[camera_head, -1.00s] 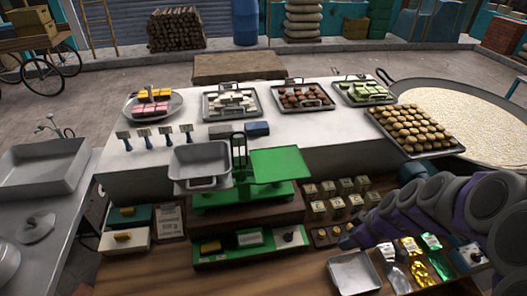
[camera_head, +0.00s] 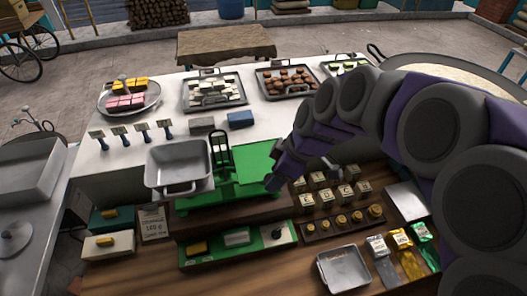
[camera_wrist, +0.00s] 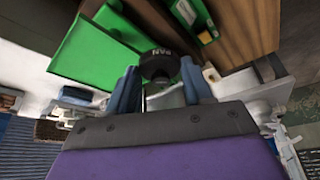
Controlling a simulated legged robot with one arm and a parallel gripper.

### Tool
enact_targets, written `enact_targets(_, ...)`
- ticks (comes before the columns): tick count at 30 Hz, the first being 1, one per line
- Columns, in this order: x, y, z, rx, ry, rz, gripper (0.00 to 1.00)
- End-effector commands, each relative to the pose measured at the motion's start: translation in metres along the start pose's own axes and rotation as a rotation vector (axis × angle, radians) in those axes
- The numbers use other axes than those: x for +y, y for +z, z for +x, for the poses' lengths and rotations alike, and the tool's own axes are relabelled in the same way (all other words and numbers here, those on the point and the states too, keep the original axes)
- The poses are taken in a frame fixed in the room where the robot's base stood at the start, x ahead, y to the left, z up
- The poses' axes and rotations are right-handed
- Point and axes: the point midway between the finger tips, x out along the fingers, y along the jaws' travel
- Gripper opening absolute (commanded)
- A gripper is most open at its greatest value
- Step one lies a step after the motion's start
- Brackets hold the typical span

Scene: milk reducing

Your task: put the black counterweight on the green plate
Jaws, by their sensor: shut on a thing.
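The black counterweight (camera_wrist: 160,65) is between the two blue-grey fingers of my gripper (camera_wrist: 161,88) in the wrist view, and the fingers are shut on it. Pale lettering shows on its side. The green plate (camera_head: 244,158) is the flat right-hand pan of the green balance scale in the head view. It also shows at upper left in the wrist view (camera_wrist: 98,40), to the side of the counterweight. In the head view my gripper is by the plate's right front edge. The counterweight is hard to make out there, and I cannot tell its height over the plate.
The scale's grey pan (camera_head: 179,167) is left of the green plate. Several small weights (camera_head: 335,195) stand on the wooden stand to the right, with a metal tray (camera_head: 343,268) in front. Sweet trays (camera_head: 215,92) and a blue block (camera_head: 240,119) are behind.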

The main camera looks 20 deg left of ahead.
Motion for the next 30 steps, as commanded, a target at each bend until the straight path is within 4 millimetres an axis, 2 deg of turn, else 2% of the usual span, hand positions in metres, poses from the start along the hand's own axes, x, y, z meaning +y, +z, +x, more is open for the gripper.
enact_targets(1, 0.010, -0.005, 0.005, -0.002, 0.000, 0.000, 0.13)
enact_targets(10, 0.057, -0.033, 0.024, -0.011, 0.000, -0.003, 0.13)
enact_targets(18, 0.095, -0.039, 0.029, -0.004, -0.001, -0.002, 0.13)
enact_targets(26, 0.106, -0.043, 0.032, -0.002, 0.000, -0.003, 0.13)
enact_targets(30, 0.105, -0.042, 0.049, -0.008, -0.005, -0.001, 0.13)
